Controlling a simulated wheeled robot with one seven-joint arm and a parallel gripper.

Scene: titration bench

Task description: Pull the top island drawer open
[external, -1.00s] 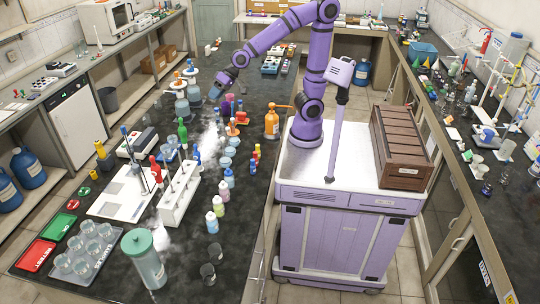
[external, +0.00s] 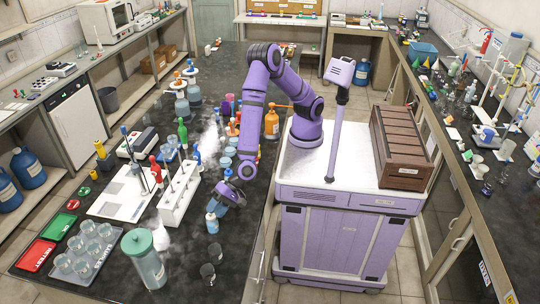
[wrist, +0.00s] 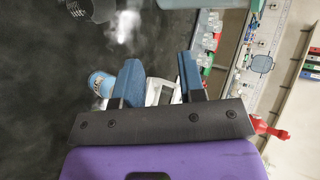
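The island (external: 110,284) is the long dark-topped bench in the middle-left of the external view. A thin metal bar, perhaps a drawer handle (external: 261,264), shows on its right side near the front; the drawer front itself is hidden by the steep view. My gripper (external: 222,200) is over the island top, among the small bottles, left of that side. In the wrist view my gripper (wrist: 160,80) has its two blue fingers apart, with nothing visibly held. No drawer or handle can be made out in the wrist view.
A small bottle (external: 212,223) stands close to my gripper, and a white tube rack (external: 178,205) is to its left. A large lidded jar (external: 145,262) and dark glasses (external: 208,272) stand nearer the front. A narrow floor gap separates the island from my base.

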